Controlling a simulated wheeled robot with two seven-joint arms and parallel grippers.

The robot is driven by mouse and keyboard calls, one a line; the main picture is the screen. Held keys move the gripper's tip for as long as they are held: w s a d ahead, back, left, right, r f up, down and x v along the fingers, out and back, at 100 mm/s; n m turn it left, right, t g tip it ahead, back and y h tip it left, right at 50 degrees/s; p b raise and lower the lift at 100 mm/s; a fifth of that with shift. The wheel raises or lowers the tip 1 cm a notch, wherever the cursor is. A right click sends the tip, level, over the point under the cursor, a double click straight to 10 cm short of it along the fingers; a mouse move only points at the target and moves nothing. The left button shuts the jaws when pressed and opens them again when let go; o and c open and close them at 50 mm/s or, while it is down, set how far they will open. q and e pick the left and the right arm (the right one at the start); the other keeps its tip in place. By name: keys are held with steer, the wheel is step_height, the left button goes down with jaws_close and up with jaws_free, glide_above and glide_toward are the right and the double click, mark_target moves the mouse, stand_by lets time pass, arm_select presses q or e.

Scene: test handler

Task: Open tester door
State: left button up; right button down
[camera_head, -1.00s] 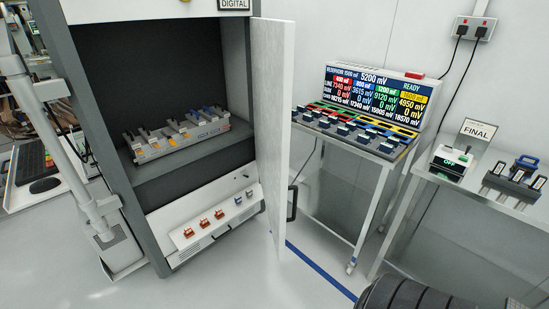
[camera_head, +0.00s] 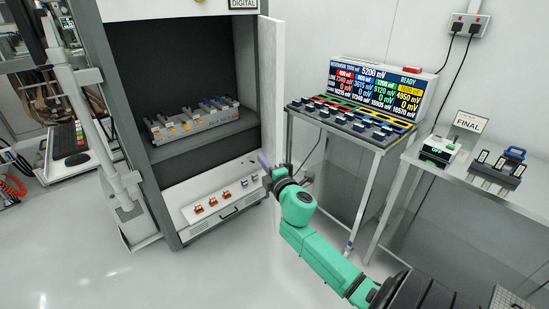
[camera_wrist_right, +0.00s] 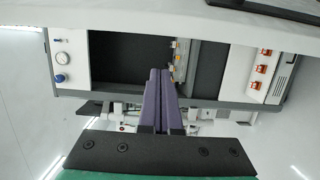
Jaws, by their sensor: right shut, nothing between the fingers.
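The tester (camera_head: 196,168) is a tall cabinet with a dark interior, on the left of the head view. Its white door (camera_head: 271,95) stands open on the cabinet's right side, seen nearly edge-on. My right gripper (camera_head: 264,162) is at the door's lower part; whether it touches the door I cannot tell. The arm covers the area where the door handle would show. In the right wrist view the purple fingers (camera_wrist_right: 163,98) are together and empty, in front of the cabinet's interior (camera_wrist_right: 120,58). My left gripper is not in view.
A fixture with several connectors (camera_head: 192,124) sits on the tester's shelf, above a panel with orange switches (camera_head: 212,202). A bench (camera_head: 345,135) with a display (camera_head: 385,85) stands to the right. A table marked FINAL (camera_head: 490,180) is farther right. Floor in front is clear.

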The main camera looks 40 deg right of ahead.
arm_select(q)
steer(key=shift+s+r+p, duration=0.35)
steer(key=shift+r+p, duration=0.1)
arm_select(e)
steer(key=d, duration=0.1)
steer(key=s+d, duration=0.1)
steer(key=d, duration=0.1)
steer(key=shift+d+f, duration=0.1)
steer(key=shift+d, duration=0.2)
